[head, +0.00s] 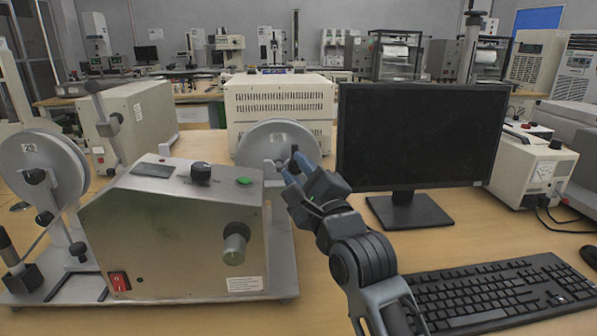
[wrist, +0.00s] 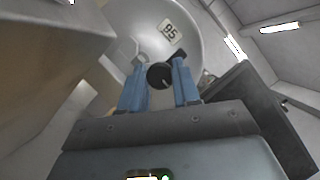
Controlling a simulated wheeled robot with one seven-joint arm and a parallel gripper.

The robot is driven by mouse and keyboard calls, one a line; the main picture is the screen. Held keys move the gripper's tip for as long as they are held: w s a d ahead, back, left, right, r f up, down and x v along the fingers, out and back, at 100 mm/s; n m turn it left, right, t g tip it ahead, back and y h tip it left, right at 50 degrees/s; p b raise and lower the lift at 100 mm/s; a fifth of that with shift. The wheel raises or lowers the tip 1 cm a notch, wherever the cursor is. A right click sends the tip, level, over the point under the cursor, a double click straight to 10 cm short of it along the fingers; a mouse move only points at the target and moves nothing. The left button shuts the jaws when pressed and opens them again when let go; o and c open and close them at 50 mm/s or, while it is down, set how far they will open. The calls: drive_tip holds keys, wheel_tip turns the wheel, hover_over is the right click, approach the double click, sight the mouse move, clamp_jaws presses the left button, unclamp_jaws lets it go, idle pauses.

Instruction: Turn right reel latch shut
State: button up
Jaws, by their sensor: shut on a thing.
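The right reel (head: 262,140) is a grey disc at the right end of the reel machine, behind its control box. In the wrist view the reel (wrist: 140,30) fills the top middle and carries a label reading 95. Its latch (wrist: 160,75) is a black round knob with a dark arm reaching up and right, in front of the disc. My gripper (head: 286,170) has its blue fingers on either side of the latch and is shut on it. In the head view the fingers hide part of the latch and reel hub.
The control box (head: 170,240) of the machine stands left of my gripper, with knobs and a red switch. A monitor (head: 420,135) stands close on the right, and a keyboard (head: 495,290) lies in front of it. The left reel (head: 40,170) is at the far left.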

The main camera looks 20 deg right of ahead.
drive_tip(key=shift+r+n+p, duration=0.1)
drive_tip(key=shift+n+p, duration=0.3)
drive_tip(key=shift+p, duration=0.05)
drive_tip(key=n+g+y+p, duration=0.1)
drive_tip(key=n+p, duration=0.1)
drive_tip(key=p, duration=0.1)
drive_tip(key=shift+r+n, duration=0.2)
drive_tip(key=shift+n, duration=0.2)
drive_tip(key=n+g+p, duration=0.2)
drive_tip(key=n+p, duration=0.3)
drive_tip(key=p, duration=0.2)
drive_tip(key=shift+r, duration=0.15)
drive_tip(key=n+g+h+p, duration=0.1)
drive_tip(key=n+g+p, duration=0.1)
drive_tip(key=n+p, duration=0.2)
drive_tip(key=shift+a+n+p, duration=0.1)
drive_tip(key=shift+n+p, duration=0.2)
drive_tip(key=shift+p, duration=0.55)
drive_tip(key=shift+n+g+h+p, duration=0.6)
drive_tip(key=shift+n+h+p, duration=0.2)
drive_tip(key=shift+n+p, duration=0.45)
drive_tip(key=shift+f+n, duration=0.25)
drive_tip(key=o, duration=0.8)
drive_tip(key=shift+c, duration=0.2)
drive_tip(key=shift+s+r, duration=0.1)
